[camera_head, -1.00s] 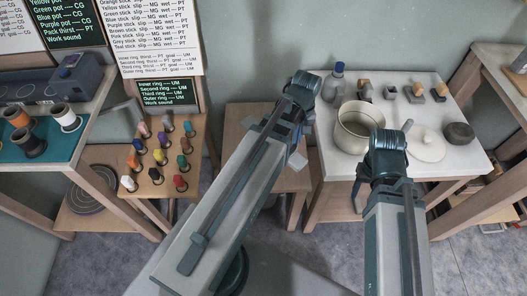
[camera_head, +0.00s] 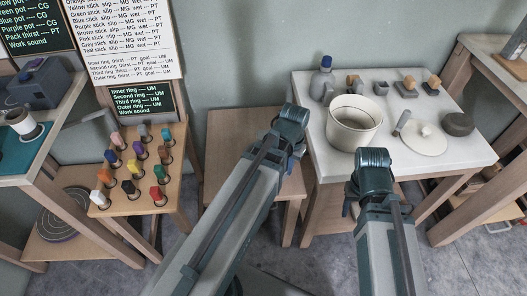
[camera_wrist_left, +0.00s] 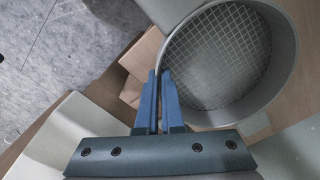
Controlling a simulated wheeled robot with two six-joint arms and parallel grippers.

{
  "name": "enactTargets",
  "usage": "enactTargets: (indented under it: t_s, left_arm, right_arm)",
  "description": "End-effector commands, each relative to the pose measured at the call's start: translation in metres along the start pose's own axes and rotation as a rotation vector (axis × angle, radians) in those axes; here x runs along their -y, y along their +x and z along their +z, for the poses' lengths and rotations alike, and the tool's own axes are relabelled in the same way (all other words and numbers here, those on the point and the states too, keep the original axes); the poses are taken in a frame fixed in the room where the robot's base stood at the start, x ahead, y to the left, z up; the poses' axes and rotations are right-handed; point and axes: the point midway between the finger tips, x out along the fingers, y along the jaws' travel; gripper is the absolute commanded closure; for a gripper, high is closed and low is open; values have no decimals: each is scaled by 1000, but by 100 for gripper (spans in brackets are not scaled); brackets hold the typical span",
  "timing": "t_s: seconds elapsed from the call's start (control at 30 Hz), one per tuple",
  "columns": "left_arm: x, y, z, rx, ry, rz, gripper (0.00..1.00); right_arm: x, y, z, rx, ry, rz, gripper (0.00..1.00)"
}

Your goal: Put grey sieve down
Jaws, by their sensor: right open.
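The grey sieve (camera_wrist_left: 286,62), a round band with a square mesh across it, fills the upper right of the left wrist view. My left gripper (camera_wrist_left: 160,98) is shut on its near wall, with the fingers close together at the rim. In the head view my left gripper (camera_head: 288,132) is over the right side of the low wooden table (camera_head: 238,138), and my arm hides the sieve there. I cannot tell whether the sieve touches a surface. My right gripper (camera_head: 368,182) is in front of the white table; its fingers are mostly hidden.
The white-topped table (camera_head: 318,150) holds a cream pot (camera_head: 354,122), a lid (camera_head: 423,138), a dark round stone (camera_head: 458,123), a bottle (camera_head: 323,80) and several small blocks. A rack of coloured pegs (camera_head: 170,198) stands at left. The low table's left part is clear.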

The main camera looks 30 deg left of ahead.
Motion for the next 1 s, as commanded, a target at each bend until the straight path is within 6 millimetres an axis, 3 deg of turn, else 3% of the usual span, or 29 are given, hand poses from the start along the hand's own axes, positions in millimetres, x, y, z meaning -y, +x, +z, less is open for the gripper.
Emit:
enactTargets:
  t_s: [0.2,0.43,0.77,1.0]
  left_arm:
    - [52,7,-34,0,-6,0,100]
    - [90,11,-54,0,-4,0,100]
    - [101,12,-58,0,-1,0,100]
    - [100,35,-58,0,-1,0,100]
  right_arm:
    - [1,7,0,0,0,0,50]
    - [1,10,-1,0,0,0,50]
    - [1,12,-1,0,0,0,50]
    - [3,34,-2,0,0,0,50]
